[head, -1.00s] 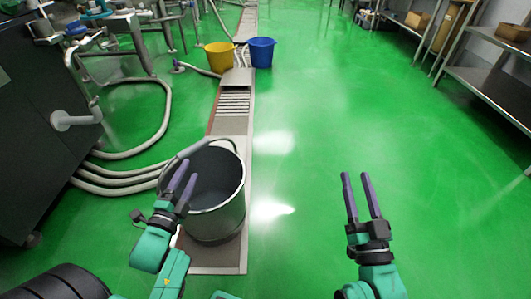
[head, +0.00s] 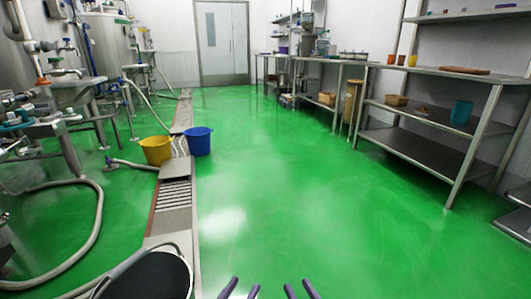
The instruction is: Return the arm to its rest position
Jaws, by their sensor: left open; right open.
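My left gripper (head: 241,288) shows only as two purple fingertips at the bottom edge of the head view, apart from each other and with nothing between them. My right gripper (head: 300,289) shows the same way just to its right, open and empty. Both arms behind the fingertips are out of frame. The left fingertips are to the right of the large metal pail (head: 150,278) and apart from it.
The metal pail stands at bottom left, partly cut off. A yellow bucket (head: 155,152) and a blue bucket (head: 198,142) stand by the floor drain (head: 173,195). Hoses (head: 92,235) lie at left. Steel shelves (head: 425,150) line the right. The green floor (head: 290,200) between is clear.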

